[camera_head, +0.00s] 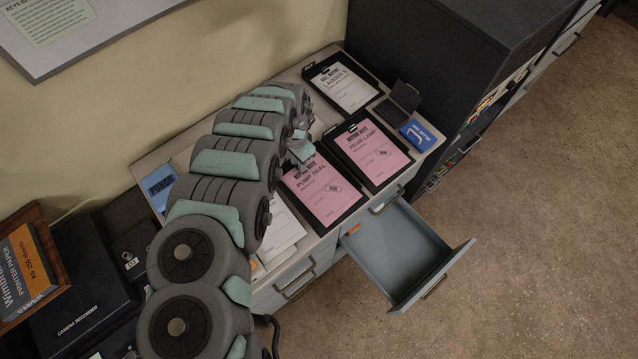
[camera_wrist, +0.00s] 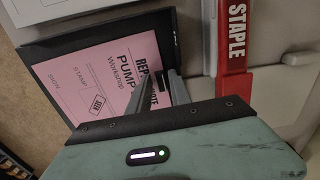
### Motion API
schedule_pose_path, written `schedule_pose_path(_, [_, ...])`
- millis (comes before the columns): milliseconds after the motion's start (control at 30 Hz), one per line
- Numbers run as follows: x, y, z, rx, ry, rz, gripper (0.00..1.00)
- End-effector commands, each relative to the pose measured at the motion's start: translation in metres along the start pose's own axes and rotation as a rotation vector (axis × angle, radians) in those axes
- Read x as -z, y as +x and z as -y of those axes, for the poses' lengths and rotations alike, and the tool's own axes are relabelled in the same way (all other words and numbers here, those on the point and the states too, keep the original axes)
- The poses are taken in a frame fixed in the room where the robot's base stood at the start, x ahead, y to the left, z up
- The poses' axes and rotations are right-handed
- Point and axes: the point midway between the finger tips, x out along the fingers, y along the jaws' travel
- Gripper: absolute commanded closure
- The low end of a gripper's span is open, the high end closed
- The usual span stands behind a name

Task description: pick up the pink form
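Two pink forms lie on black clipboards on the counter. The pump seal form (camera_head: 328,193) is nearer my arm; the rear lamp form (camera_head: 376,156) lies to its right. My gripper (camera_head: 301,150) is over the top end of the pump seal clipboard, partly hiding it.
An open, mostly empty drawer (camera_head: 397,253) juts out below the forms. A white form on a black clipboard (camera_head: 343,85) lies at the back, near a blue box (camera_head: 418,135). A red stapler (camera_wrist: 236,65) lies beside the pump clipboard. A dark cabinet (camera_head: 455,60) stands behind.

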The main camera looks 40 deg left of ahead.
Motion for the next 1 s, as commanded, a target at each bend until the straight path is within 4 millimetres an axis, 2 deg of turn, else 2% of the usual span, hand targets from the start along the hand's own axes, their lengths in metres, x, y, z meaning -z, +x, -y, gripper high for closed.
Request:
schedule_pose_path(67, [0.0001, -0.0001, 0.0001, 0.0, 0.0, 0.0, 0.75])
schedule_pose_path(367, [0.0002, -0.0003, 0.0002, 0.0, 0.0, -0.001, 1.0])
schedule_pose_path(1000, [0.0003, -0.0012, 0.0003, 0.0, 0.0, -0.001, 1.0])
